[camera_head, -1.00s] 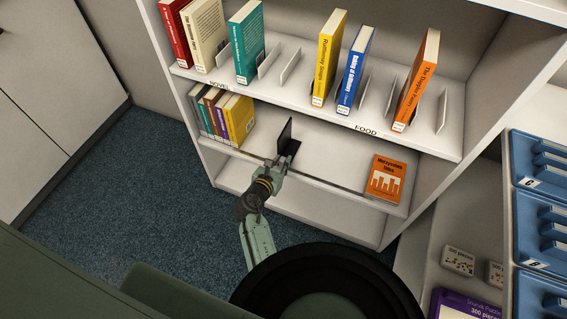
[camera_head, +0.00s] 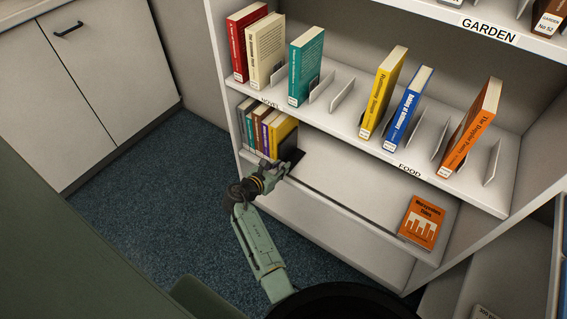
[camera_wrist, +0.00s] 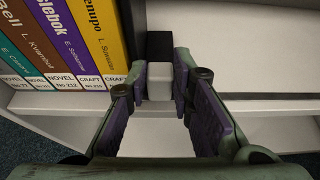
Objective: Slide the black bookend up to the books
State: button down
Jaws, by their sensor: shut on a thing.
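The black bookend (camera_head: 293,157) is on the lower shelf at the right end of the book row, close against the yellow book (camera_head: 284,133). My gripper (camera_head: 279,168) is shut on its front part at the shelf's front edge. In the wrist view, the bookend (camera_wrist: 160,46) shows as a dark piece with a grey front between my two fingers (camera_wrist: 160,88). The yellow book (camera_wrist: 97,30) stands just left of my left finger. The several books (camera_head: 257,128) stand upright at the left end.
An orange book (camera_head: 422,222) lies flat at the right of the lower shelf. The shelf (camera_head: 350,180) between it and the bookend is clear. The upper shelf (camera_head: 340,112) holds upright books and thin white dividers above my gripper.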

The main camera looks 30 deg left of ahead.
jog(key=c, duration=1.4)
grip_release()
jog(key=shift+d, duration=0.1)
